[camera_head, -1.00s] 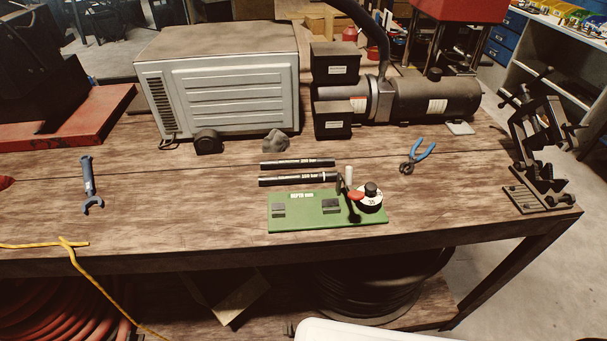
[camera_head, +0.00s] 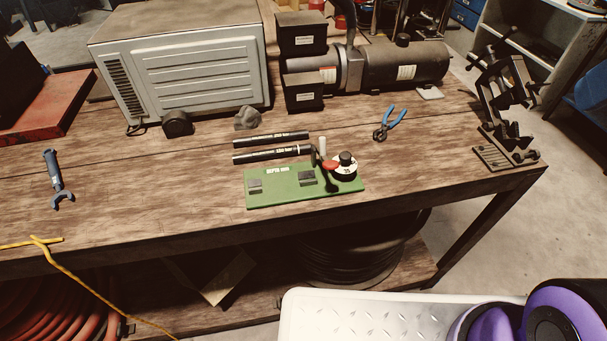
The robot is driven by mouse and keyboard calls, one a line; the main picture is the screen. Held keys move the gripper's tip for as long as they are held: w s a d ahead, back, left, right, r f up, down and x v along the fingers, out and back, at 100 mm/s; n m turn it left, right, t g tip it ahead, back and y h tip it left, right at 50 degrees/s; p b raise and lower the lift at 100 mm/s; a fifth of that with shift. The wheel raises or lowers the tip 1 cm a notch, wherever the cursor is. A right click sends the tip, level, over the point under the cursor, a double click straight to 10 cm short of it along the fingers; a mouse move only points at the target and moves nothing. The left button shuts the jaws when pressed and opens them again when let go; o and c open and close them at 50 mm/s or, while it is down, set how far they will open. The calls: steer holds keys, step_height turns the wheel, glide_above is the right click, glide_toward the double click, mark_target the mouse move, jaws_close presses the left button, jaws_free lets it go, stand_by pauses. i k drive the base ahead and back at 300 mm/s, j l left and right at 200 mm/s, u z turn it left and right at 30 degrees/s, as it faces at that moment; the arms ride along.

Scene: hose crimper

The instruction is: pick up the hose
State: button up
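Two short black hoses with pale printed labels lie side by side on the wooden workbench (camera_head: 140,190). The far hose (camera_head: 265,140) is nearer the grey machine, and the near hose (camera_head: 262,155) lies just behind the green board. The green board (camera_head: 280,195) carries two small dark blocks, a red-handled lever (camera_head: 330,165) and a white dial with a black knob (camera_head: 346,166). A purple and black part of my arm shows at the bottom right. My gripper is not in view.
A grey boxy machine (camera_head: 185,75) and a dark motor pump (camera_head: 400,65) stand behind the hoses. Blue pliers (camera_head: 388,122) lie to the right, a blue wrench (camera_head: 56,178) to the left. A black clamp stand (camera_head: 505,110) is at the right end. The bench's front left is mostly clear.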

mark_target(283, 152)
steer(key=i+l+u, duration=0.1)
steer(key=u, duration=0.25)
steer(key=l+u, duration=0.1)
steer(key=u, duration=0.3)
steer(key=i+l+u, duration=0.1)
steer(key=u, duration=0.25)
